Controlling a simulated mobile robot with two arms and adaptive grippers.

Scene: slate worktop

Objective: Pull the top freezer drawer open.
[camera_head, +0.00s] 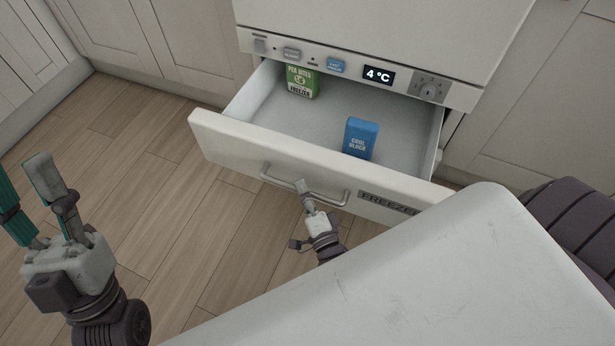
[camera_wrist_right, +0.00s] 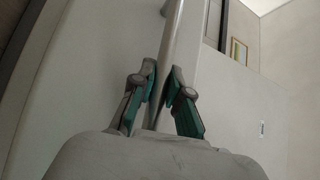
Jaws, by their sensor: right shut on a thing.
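The top freezer drawer (camera_head: 270,156), white with a "FREEZER" label, stands pulled out from under the control panel, its inside showing. Its metal bar handle (camera_head: 335,203) runs across the front. My right gripper (camera_head: 303,187) is at the handle's middle, shut on the bar. In the right wrist view the fingers (camera_wrist_right: 160,90) stand either side of the handle bar (camera_wrist_right: 172,40). My left gripper (camera_head: 25,200) is at the left, away from the drawer, its fingers apart and nothing between them.
In the drawer a green pea bites pack (camera_head: 301,82) stands at the back left and a blue cool block (camera_head: 360,138) right of middle. The control panel (camera_head: 350,70) reads 4 °C. Wood floor (camera_head: 150,190) is clear to the left. A pale surface of mine fills the lower right.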

